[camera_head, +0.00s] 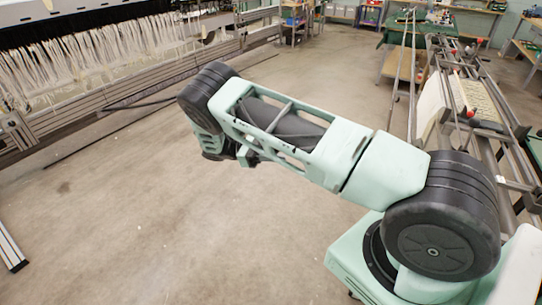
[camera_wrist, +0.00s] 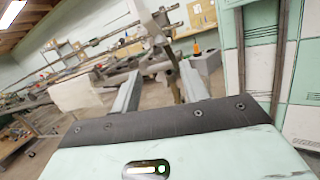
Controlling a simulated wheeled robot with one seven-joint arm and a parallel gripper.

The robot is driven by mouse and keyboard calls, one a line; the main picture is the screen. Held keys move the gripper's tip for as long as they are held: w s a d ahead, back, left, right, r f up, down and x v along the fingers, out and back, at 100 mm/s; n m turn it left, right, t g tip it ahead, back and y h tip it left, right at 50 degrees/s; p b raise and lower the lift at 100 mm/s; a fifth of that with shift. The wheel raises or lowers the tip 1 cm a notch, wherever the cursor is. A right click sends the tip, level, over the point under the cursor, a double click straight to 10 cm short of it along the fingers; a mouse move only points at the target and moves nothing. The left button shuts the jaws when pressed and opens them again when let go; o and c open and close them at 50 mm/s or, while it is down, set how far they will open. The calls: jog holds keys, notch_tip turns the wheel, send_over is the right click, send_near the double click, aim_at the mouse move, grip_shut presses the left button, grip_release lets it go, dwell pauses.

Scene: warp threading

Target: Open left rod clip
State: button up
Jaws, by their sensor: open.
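My gripper (camera_wrist: 160,85) shows in the wrist view with its two grey fingers spread apart and nothing held. Metal rods (camera_wrist: 85,52) run slantwise beyond the fingers, with metal fittings (camera_wrist: 150,62) around the middle. I cannot tell which fitting, if any, is the left rod clip, or whether it is open. No contact between the fingers and the fittings can be made out. In the head view my arm reaches left over bare floor, and its forearm and wrist largely hide the gripper.
In the head view, a long frame with hanging white threads (camera_head: 85,58) stands at left above a metal rail (camera_head: 85,110). A metal-railed machine with a cream panel (camera_head: 478,98) stands at right. A green-topped table (camera_head: 408,36) is behind. Concrete floor (camera_head: 130,215) lies clear between.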

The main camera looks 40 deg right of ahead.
jog(key=shift+b+v, duration=0.55)
jog(key=shift+v, duration=0.6)
jog(key=s+a+r+n+t+y, duration=0.1)
jog(key=s+a+r+t+y, duration=0.25)
jog(key=a, duration=0.35)
jog(key=s+a+r+n+t+y, duration=0.1)
jog(key=s+a+r+t+y, duration=0.1)
jog(key=s+a+t, duration=0.3)
jog(key=s+a+r+t+y, duration=0.25)
jog(key=s+a, duration=0.25)
jog(key=a, duration=0.3)
jog(key=s+a+r+t+y, duration=0.1)
jog(key=s+a+r+t, duration=0.1)
jog(key=s, duration=0.4)
jog(key=s+a+r+t+y, duration=0.2)
jog(key=s+a+t, duration=0.1)
jog(key=s, duration=0.3)
jog(key=shift+a+r+t+y, duration=0.15)
jog(key=shift+a+t+y, duration=0.15)
jog(key=shift+t, duration=0.2)
